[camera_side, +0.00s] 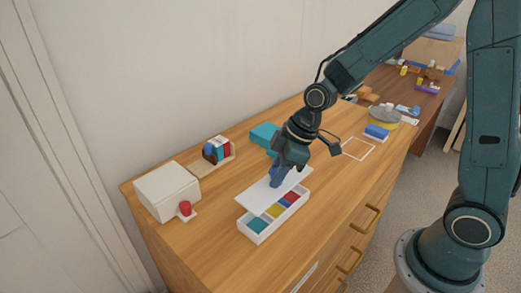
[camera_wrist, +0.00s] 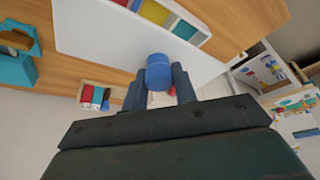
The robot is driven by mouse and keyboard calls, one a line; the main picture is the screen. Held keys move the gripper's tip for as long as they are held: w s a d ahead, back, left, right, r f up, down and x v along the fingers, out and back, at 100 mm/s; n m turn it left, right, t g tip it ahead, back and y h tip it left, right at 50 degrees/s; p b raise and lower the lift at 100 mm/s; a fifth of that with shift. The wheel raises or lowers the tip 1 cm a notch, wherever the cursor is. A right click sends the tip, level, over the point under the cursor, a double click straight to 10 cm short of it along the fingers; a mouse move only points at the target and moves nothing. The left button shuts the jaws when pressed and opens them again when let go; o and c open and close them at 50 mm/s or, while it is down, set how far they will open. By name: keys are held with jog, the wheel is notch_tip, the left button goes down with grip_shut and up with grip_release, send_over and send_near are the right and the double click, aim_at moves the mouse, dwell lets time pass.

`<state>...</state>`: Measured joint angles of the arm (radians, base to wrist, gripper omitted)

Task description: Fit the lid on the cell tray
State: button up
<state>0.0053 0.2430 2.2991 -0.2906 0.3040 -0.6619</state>
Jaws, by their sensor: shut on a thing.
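The cell tray (camera_side: 261,237) is a long white box on the wooden dresser top, with teal, yellow, red and blue cells showing. The flat white lid (camera_side: 254,194) is beside the tray's back long side, and its near edge runs along the tray's rim. My gripper (camera_side: 276,181) points down and is shut on the lid's blue knob (camera_wrist: 158,72). In the wrist view the white lid (camera_wrist: 100,40) spreads around the knob, and the tray's coloured cells (camera_wrist: 171,20) show past its edge. I cannot tell whether the lid touches the tray or surface.
A white box (camera_side: 167,191) and a red knob-like piece (camera_side: 185,208) stand at the left. A holder with coloured items (camera_side: 218,150) and a teal block (camera_side: 264,136) are near the wall. A white square outline (camera_side: 358,149) lies on bare wood at right.

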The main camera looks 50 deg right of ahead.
jog(key=shift+f, duration=0.15)
jog(key=shift+f, duration=2.45)
jog(key=shift+f, duration=0.75)
dwell(1.6)
jog(key=o, duration=1.1)
jog(key=shift+r, duration=0.1)
jog(key=shift+v, duration=6.8)
